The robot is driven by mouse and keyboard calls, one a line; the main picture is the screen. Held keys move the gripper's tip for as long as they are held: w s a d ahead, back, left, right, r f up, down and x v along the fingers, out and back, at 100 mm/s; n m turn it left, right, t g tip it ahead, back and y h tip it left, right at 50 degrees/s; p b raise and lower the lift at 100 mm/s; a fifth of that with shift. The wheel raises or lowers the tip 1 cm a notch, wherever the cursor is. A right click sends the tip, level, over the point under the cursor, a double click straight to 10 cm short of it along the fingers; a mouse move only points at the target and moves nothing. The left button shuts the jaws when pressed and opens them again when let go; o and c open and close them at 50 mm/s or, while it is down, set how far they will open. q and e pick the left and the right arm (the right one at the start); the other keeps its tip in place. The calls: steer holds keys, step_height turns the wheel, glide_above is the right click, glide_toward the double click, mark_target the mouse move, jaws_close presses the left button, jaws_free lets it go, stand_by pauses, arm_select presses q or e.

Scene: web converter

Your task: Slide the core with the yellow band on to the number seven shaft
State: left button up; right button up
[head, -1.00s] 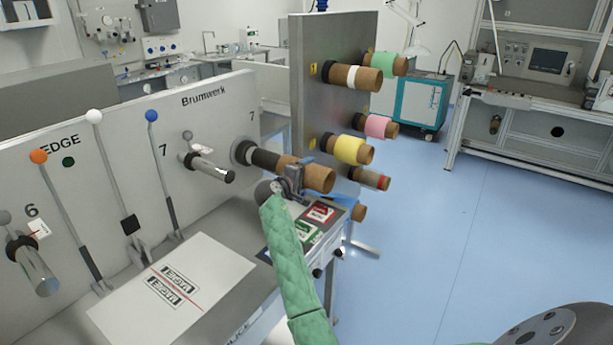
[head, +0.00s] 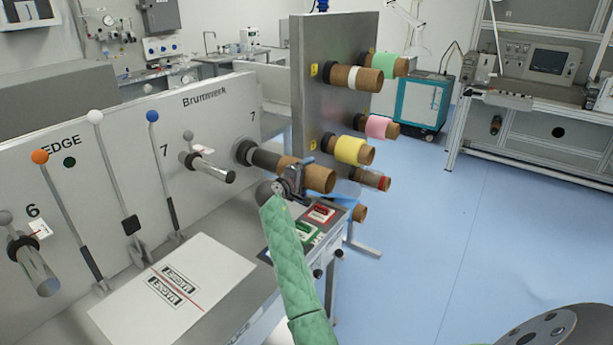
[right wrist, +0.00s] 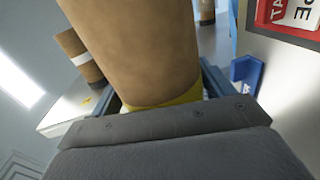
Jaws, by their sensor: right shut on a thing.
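My right gripper (head: 297,180) is shut on a brown cardboard core (head: 320,179). In the right wrist view the core (right wrist: 140,50) fills the jaws, and part of its yellow band (right wrist: 175,97) shows at the gripper; the jaws hide the band in the head view. A dark shaft (head: 264,159) sticks out of the grey panel beneath a number 7. The core's far end meets this shaft in the picture, roughly in line with it; I cannot tell how far it is around it. A bare chrome shaft (head: 215,171) is to the left, near another 7. My left gripper is not in view.
An upright grey rack (head: 330,85) just behind holds several cores on pegs, including a wide yellow-wrapped core (head: 350,150). Levers with coloured knobs line the panel at left. A control box with red and green labels (head: 318,215) lies below the held core. Open blue floor lies right.

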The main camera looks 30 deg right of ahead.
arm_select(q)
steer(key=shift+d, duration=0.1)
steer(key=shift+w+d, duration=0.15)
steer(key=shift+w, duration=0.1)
arm_select(e)
steer(key=shift+w, duration=0.15)
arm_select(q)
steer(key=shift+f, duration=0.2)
arm_select(e)
steer(key=shift+w+a, duration=0.2)
steer(key=shift+w, duration=0.15)
arm_select(q)
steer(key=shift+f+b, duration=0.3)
steer(key=shift+b, duration=0.25)
arm_select(e)
steer(key=shift+w+a, duration=0.3)
steer(key=shift+w, duration=0.45)
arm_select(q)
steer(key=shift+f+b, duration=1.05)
arm_select(e)
steer(key=shift+w+a, duration=0.3)
steer(key=shift+w, duration=0.45)
steer(key=shift+w+a, duration=0.35)
steer(key=shift+w, duration=0.4)
steer(key=shift+w+a, duration=0.3)
steer(key=shift+w, duration=0.45)
